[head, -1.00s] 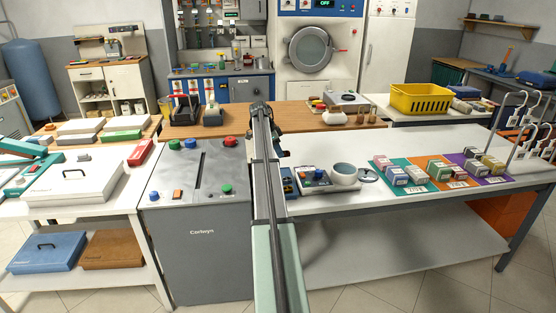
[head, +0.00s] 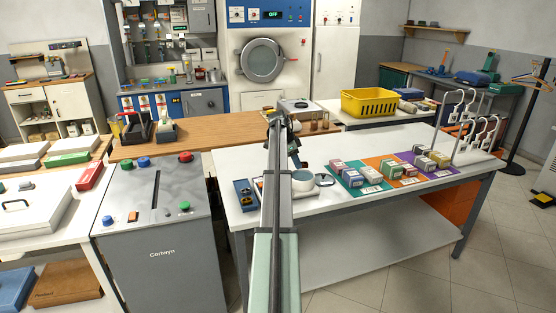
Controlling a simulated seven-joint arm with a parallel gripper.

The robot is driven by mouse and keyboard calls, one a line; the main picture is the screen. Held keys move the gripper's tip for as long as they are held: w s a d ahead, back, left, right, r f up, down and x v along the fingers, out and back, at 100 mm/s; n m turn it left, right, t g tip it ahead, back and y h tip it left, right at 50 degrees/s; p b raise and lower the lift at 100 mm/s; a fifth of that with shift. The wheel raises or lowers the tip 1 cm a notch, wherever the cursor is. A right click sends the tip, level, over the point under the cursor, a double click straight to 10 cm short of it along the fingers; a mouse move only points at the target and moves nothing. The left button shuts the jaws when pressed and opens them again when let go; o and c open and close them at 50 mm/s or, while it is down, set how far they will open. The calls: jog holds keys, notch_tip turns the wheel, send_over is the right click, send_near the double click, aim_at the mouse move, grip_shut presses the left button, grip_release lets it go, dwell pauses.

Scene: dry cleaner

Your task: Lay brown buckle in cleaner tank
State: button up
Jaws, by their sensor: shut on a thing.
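My gripper (head: 296,163) hangs dark and small at the far end of my arm, over the left part of the white table. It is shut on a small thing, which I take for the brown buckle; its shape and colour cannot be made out. The gripper is apart from the tank.
A blue tray (head: 244,195) with small items sits left of my arm. Teal, orange and purple mats (head: 345,177) with several small boxes lie to the right. A metal rack (head: 462,122) stands at the table's right end. The grey Corlwyn cabinet (head: 160,235) stands left, across a gap.

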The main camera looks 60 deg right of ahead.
jog(key=shift+d+f+n+t+h, duration=0.15)
jog(key=shift+n+t+h, duration=0.2)
jog(key=shift+n, duration=1.05)
jog(key=shift+f, duration=0.15)
jog(key=shift+f, duration=2.5)
jog(key=o, duration=1.1)
jog(key=shift+r, duration=0.15)
jog(key=shift+r, duration=3.85)
